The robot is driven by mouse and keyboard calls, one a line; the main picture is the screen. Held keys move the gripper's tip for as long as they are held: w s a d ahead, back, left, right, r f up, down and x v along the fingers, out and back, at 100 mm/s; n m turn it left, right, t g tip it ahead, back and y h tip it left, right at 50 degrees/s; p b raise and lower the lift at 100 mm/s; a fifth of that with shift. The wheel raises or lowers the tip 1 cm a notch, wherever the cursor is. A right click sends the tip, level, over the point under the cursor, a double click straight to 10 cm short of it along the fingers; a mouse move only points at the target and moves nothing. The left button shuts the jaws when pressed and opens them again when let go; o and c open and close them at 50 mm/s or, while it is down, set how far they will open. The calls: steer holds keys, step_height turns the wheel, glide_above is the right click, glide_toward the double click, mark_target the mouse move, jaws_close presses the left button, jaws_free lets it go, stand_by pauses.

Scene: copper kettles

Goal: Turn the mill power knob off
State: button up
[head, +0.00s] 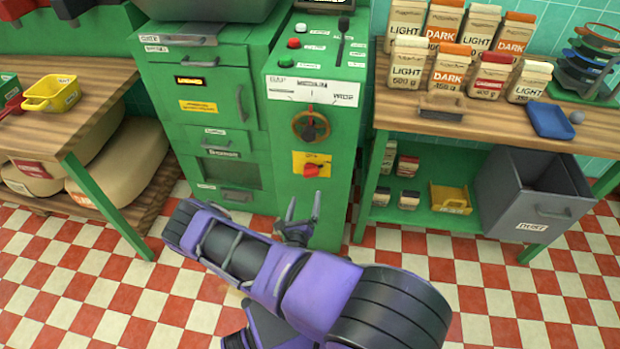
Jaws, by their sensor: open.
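A red knob (312,170) sits on a yellow plate (325,158) low on the front of the green machine (285,190). Its pointer looks tilted to the right, but the plate's lettering is too small to read. My gripper (304,203) is open and empty, its two fingers pointing up just below the knob. A gap shows between the fingertips and the knob, though depth is hard to tell. A brass ring with a dark knob (311,128) is above the plate, under a white dial label (312,92). My purple arm crosses the lower middle of the view.
Red, green and white buttons and a black lever (342,38) are on the machine's top. A wooden counter (400,108) with several coffee bags and a grey bin (535,195) stand right. A bench with a yellow tub (52,93) stands left. The checkered floor in front is open.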

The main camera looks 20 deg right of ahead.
mark_target(310, 176)
steer(key=b+x, duration=0.1)
steer(key=x, duration=0.9)
steer(key=shift+w+d, duration=0.1)
steer(key=c, duration=1.4)
steer(key=shift+o, duration=0.2)
